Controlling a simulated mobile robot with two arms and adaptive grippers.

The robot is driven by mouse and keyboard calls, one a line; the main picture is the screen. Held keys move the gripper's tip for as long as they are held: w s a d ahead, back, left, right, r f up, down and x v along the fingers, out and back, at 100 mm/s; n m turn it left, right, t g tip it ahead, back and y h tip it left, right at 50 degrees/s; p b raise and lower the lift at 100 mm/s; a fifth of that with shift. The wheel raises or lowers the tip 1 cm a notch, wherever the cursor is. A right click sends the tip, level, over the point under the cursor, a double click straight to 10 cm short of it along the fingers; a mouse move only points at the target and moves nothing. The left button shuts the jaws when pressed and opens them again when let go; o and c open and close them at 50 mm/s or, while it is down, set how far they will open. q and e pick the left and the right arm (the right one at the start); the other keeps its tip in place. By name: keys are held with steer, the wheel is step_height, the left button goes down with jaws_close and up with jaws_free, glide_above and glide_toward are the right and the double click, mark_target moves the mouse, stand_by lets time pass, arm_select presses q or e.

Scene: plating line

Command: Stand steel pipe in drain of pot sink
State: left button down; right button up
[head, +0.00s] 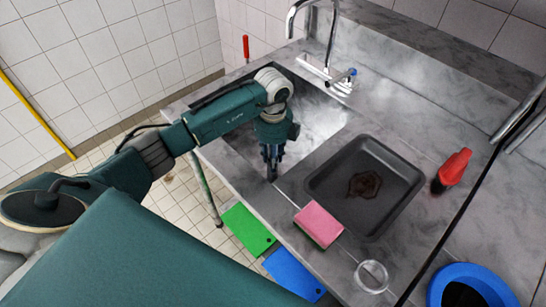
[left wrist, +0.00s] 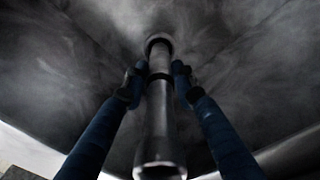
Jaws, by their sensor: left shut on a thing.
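The steel pipe (left wrist: 160,125) stands between the fingers of my left gripper (left wrist: 158,78) in the left wrist view. The gripper is shut on it. The pipe's near end is close to the camera, and its far end meets a round ring on the dark basin floor; whether it sits inside the drain cannot be told. In the head view my left gripper (head: 271,160) points down at the near edge of the pot sink (head: 318,122). The arm covers much of the basin, and pipe and drain cannot be made out there. My right gripper is not in view.
A chrome faucet (head: 331,45) rises behind the sink. A dark tray (head: 335,205) with a brown patch sits to its right, beside a pink sponge (head: 319,222) and a red-topped bottle (head: 453,168). Green (head: 247,229) and blue boards (head: 292,275) are at the counter's front.

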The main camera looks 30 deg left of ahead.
arm_select(q)
steer(key=shift+f, duration=0.15)
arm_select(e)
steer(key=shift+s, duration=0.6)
arm_select(q)
steer(key=c, duration=1.4)
jaws_free()
steer(key=shift+f, duration=0.1)
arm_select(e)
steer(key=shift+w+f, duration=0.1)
arm_select(q)
step_height(320, 180, up, 12)
steer(key=b, duration=0.2)
steer(key=shift+r+b, duration=0.2)
steer(key=shift+b, duration=0.2)
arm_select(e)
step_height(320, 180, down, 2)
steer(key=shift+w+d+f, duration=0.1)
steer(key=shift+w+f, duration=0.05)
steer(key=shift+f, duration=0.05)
